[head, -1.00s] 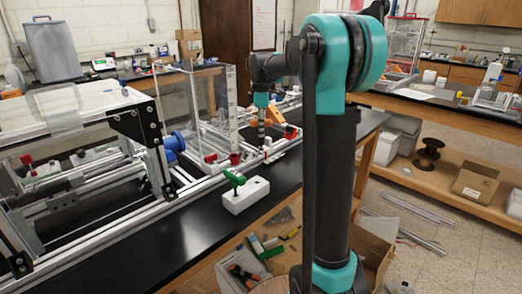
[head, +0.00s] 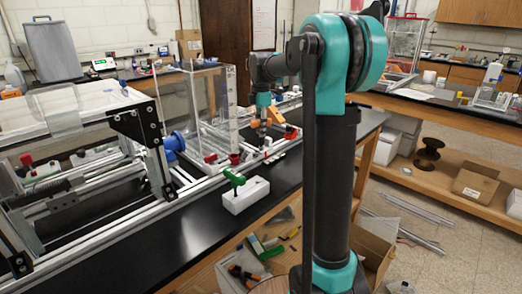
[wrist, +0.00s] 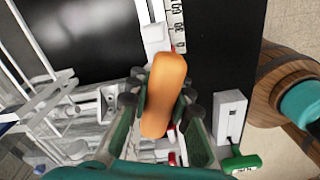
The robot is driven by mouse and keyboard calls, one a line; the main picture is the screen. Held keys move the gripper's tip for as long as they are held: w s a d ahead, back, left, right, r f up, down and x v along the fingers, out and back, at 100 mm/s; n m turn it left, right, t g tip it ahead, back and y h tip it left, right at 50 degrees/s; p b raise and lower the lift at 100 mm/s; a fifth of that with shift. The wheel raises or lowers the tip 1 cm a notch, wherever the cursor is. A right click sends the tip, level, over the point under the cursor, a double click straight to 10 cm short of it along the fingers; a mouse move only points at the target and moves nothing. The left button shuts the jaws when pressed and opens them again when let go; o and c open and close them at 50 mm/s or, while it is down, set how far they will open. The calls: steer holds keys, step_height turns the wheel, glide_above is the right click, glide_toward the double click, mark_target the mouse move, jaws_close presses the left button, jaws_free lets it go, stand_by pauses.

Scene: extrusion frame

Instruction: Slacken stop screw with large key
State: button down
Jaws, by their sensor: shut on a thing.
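My gripper (wrist: 163,110) is shut on the orange handle (wrist: 165,90) of a key, which lies between the two fingers in the wrist view. In the head view the orange handle (head: 290,131) sticks out beside my gripper (head: 263,124), which is low over the rails of the extrusion frame. The key's shaft and tip are hidden, and I cannot tell whether it sits in the stop screw. The stop screw itself cannot be made out. A second key with a green handle (head: 235,178) stands in a white block (head: 246,195) on the black bench.
The aluminium frame (head: 110,210) fills the left side. A clear upright tank (head: 207,110) stands close to my gripper. A scale strip (wrist: 176,28) runs along the rail. The black bench top (head: 155,236) in front of the frame is mostly clear.

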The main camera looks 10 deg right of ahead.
steer(key=shift+n, duration=0.9)
steer(key=shift+m, duration=1)
steer(key=shift+r, duration=1.5)
steer(key=shift+r, duration=0.1)
steer(key=shift+r, duration=1.4)
